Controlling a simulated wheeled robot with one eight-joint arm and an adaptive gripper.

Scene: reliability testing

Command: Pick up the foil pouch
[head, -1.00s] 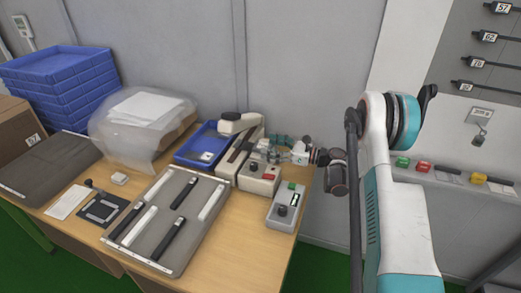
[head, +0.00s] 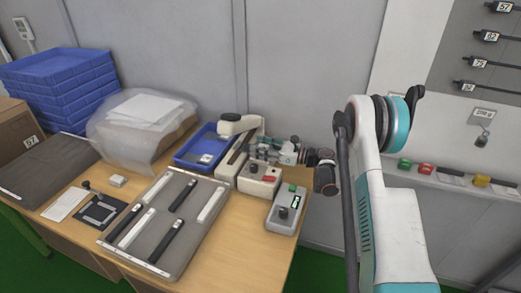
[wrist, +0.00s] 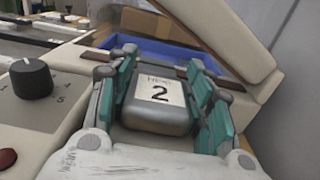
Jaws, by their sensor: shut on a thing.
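In the head view my gripper (head: 264,150) is low beside the cream sealing machine (head: 230,160), at the right part of the table. The pouch cannot be made out there.
The machine's raised arm (wrist: 225,35) is close at upper right in the wrist view, and a knob box (wrist: 35,90) is at left. A blue tray (head: 184,157) holds a small whitish item. A grey mat (head: 160,217) with several strips lies in front.

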